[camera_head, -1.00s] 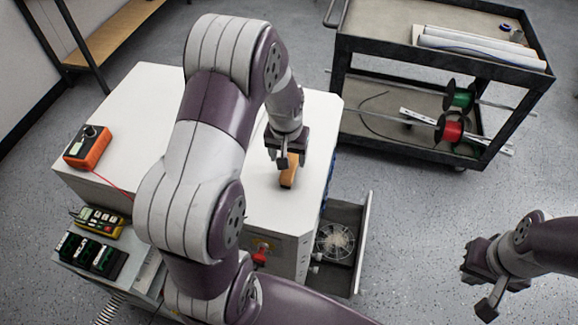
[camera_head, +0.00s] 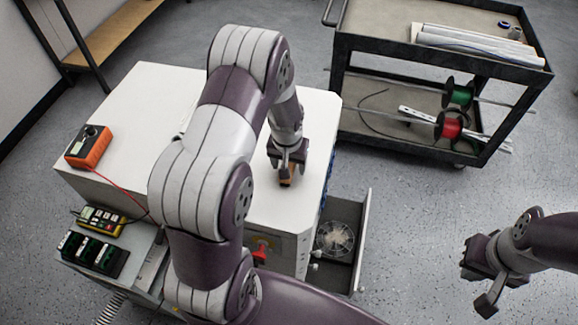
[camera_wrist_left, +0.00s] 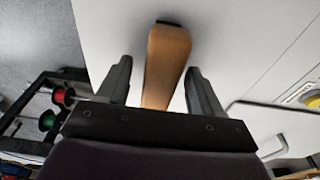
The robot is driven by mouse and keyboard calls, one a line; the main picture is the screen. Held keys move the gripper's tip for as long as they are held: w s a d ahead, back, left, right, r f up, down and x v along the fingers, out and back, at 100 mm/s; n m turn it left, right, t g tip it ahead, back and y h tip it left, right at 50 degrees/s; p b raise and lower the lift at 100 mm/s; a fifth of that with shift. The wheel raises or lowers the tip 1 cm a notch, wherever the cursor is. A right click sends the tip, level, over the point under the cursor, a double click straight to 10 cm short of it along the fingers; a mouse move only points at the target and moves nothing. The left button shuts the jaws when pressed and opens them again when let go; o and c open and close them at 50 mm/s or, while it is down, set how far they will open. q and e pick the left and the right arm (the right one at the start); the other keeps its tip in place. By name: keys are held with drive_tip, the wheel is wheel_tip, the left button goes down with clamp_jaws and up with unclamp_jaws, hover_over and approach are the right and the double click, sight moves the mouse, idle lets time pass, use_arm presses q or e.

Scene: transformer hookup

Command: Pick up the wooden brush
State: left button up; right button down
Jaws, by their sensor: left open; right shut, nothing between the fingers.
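The wooden brush (camera_head: 286,181) is on the white top of the cabinet (camera_head: 237,215), near its right side, mostly hidden under my left gripper. In the left wrist view the brush (camera_wrist_left: 164,65) is a long tan wooden piece with a dark far end. My left gripper (camera_head: 289,172) is over it, pointing down. Its two open fingers (camera_wrist_left: 158,85) stand on either side of the brush, with a gap on each side. My right gripper (camera_head: 480,282) is over the floor at the lower right, away from the cabinet, shut and empty.
An orange meter (camera_head: 89,146) with a red lead sits on the cabinet's left edge. A yellow meter (camera_head: 101,219) and dark boxes (camera_head: 92,252) are below it. An open drawer (camera_head: 346,240) juts out at the right. A black cart (camera_head: 390,75) with rolls and spools stands behind.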

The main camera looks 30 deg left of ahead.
use_arm(q)
drive_tip(key=c, duration=1.1)
drive_tip(key=shift+r, duration=0.1)
drive_tip(key=shift+r, duration=0.25)
wheel_tip(320, 180, up, 4)
drive_tip(key=shift+w+d+r+b, duration=0.1)
drive_tip(key=shift+w+b, duration=0.05)
drive_tip(key=shift+b, duration=0.2)
drive_tip(key=w+d+r, duration=0.2)
drive_tip(key=d, duration=0.1)
drive_tip(key=w+d+r+b, duration=0.1)
drive_tip(key=w+d+r, duration=0.1)
drive_tip(key=d, duration=0.1)
drive_tip(key=w+d+r, duration=0.2)
drive_tip(key=d, duration=0.1)
drive_tip(key=shift+w+d+r, duration=0.2)
drive_tip(key=shift+r, duration=0.1)
